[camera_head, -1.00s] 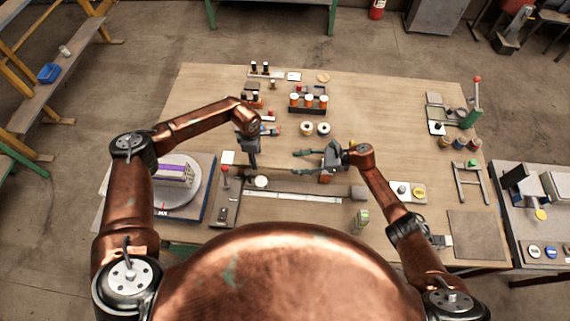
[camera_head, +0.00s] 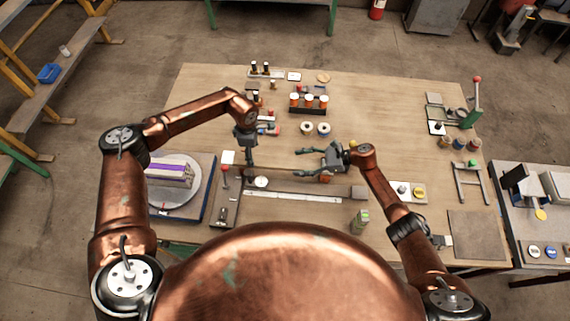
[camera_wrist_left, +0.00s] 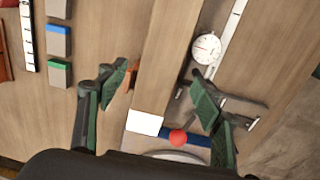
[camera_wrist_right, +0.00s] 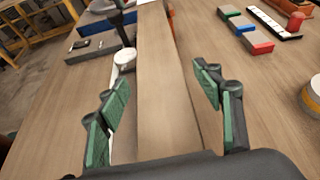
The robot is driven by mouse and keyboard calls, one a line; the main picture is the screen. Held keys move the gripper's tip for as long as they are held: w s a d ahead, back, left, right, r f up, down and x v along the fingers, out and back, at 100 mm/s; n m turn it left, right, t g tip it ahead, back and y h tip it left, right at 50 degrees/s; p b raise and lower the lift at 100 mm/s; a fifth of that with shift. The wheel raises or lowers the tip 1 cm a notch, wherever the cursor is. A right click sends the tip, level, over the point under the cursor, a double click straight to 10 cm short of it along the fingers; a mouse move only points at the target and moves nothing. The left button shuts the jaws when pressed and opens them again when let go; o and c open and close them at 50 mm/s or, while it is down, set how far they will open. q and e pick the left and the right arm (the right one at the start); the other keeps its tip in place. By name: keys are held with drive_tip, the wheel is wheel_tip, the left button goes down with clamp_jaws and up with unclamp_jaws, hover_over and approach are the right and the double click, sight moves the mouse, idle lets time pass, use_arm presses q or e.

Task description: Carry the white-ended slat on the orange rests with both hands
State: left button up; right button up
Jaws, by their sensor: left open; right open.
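The wooden slat (camera_wrist_left: 165,70) runs lengthwise through the left wrist view, with its white end (camera_wrist_left: 145,122) near the bottom; this end also shows in the head view (camera_head: 228,157). An orange rest (camera_wrist_left: 132,76) shows at the slat's edges near that end. My left gripper (camera_wrist_left: 160,95) is open, its fingers on either side of the slat near the white end. In the right wrist view the slat (camera_wrist_right: 165,75) passes between the fingers of my right gripper (camera_wrist_right: 160,95), which is open. The orange rest on the right (camera_head: 326,179) is partly hidden by this gripper.
A dial gauge (camera_wrist_left: 206,47) and a long metal rail (camera_head: 300,195) lie beside the slat, nearer my body. A red-knobbed lever (camera_head: 225,169) stands near the white end. Spools (camera_head: 323,128) and a bottle rack (camera_head: 308,104) stand farther back.

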use_arm(q)
wheel_tip(320, 180, up, 3)
drive_tip(key=shift+r, duration=0.4)
use_arm(e)
drive_tip(key=shift+r, duration=0.2)
wheel_tip(320, 180, up, 10)
drive_tip(key=shift+f, duration=0.2)
use_arm(q)
drive_tip(key=shift+s, duration=0.1)
